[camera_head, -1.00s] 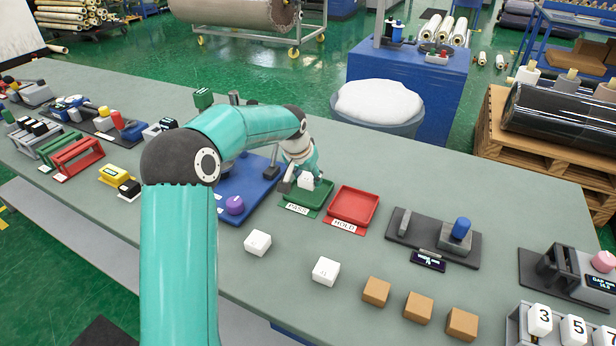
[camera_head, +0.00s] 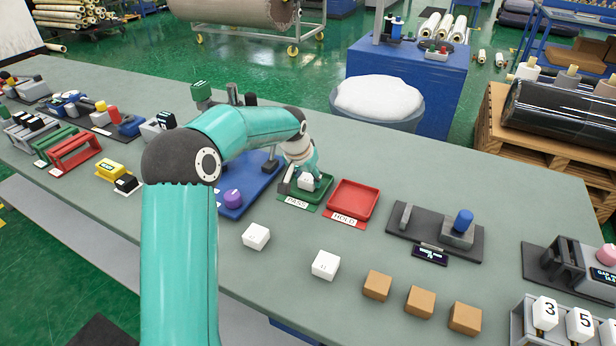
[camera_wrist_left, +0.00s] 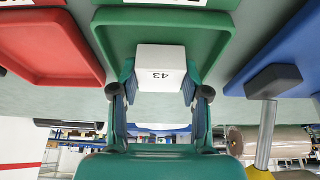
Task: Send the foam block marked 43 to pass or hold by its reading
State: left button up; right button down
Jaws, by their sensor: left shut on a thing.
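The white foam block (camera_head: 305,182) is in my left gripper (camera_head: 304,179), low over the green PASS tray (camera_head: 319,197). In the left wrist view the block (camera_wrist_left: 161,57) shows the number 43, upside down. The fingers (camera_wrist_left: 158,92) are shut on its two sides, with the green tray (camera_wrist_left: 165,19) behind it. I cannot tell whether the block touches the tray floor. The red HOLD tray (camera_head: 353,199) is empty, just right of the green one. My right gripper is not in view.
Two other white blocks (camera_head: 257,236) (camera_head: 325,265) and several brown blocks (camera_head: 419,302) lie along the front of the bench. A blue board (camera_head: 240,203) with a purple knob (camera_head: 232,198) is left of the green tray. A device with a blue knob (camera_head: 463,221) stands to the right.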

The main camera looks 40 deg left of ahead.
pick_arm(q)
jog(key=shift+f, duration=0.15)
jog(key=o, duration=1.1)
jog(key=v, duration=1.2)
jog(key=shift+d, duration=0.1)
